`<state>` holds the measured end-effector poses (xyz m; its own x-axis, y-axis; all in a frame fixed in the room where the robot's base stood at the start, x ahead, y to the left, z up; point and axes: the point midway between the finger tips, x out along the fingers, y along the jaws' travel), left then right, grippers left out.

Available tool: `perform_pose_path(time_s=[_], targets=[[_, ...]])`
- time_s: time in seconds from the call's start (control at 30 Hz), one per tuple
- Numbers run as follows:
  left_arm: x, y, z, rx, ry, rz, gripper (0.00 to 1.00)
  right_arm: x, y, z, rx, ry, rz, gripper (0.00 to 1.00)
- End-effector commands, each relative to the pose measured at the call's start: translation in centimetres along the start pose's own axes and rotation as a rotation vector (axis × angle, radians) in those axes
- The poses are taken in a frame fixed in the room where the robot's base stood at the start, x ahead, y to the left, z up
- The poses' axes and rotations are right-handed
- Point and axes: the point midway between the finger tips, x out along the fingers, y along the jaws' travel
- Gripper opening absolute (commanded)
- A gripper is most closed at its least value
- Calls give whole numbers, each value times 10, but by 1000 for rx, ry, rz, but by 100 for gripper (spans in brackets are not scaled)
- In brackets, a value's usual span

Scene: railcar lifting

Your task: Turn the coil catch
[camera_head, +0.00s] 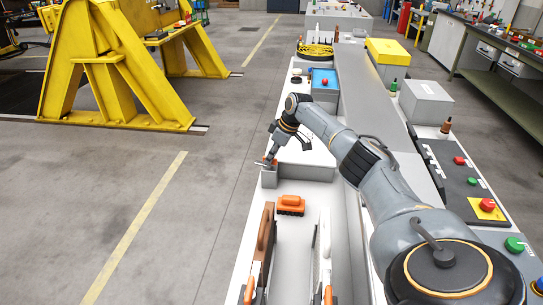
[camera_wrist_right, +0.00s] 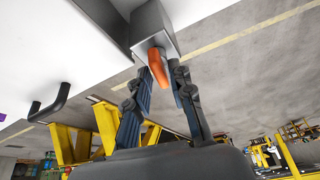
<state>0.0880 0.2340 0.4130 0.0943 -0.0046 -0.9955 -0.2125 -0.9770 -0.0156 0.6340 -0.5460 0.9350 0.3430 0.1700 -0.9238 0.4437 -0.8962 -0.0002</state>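The task's coil catch looks to be the small orange lever (camera_wrist_right: 157,65) on the end of a grey block in the right wrist view. In the head view, the grey block (camera_head: 269,178) stands at the left edge of the white bench, with a little orange showing at its top. My right gripper (camera_head: 270,160) is at this block, pointing down. In the wrist view, its two dark fingers (camera_wrist_right: 161,70) stand apart on either side of the orange lever, with a gap visible on the right. Contact on the left side cannot be told. My left gripper is out of view.
An orange brush-like block (camera_head: 291,205) and a brown-handled tool (camera_head: 265,240) lie on the near bench. A blue box with a red button (camera_head: 324,82) and a yellow box (camera_head: 387,52) stand farther back. A yellow stand (camera_head: 115,100) is on the floor left.

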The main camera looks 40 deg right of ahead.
Motion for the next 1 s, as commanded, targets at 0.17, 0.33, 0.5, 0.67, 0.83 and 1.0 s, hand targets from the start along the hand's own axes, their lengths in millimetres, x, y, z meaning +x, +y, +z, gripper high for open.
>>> perform_pose_path(time_s=[0.17,0.33,0.5,0.67,0.83,1.0], targets=[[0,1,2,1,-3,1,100,0,0,0,0,0,0,0],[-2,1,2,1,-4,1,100,-1,0,0,4,-1,2,0],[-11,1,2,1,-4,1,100,-2,-1,-1,38,0,16,0],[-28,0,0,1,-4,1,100,-4,-2,-1,115,-1,46,0],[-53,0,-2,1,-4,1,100,-6,-3,-3,240,-1,97,0],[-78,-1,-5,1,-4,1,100,-6,-4,-3,388,-2,158,0]])
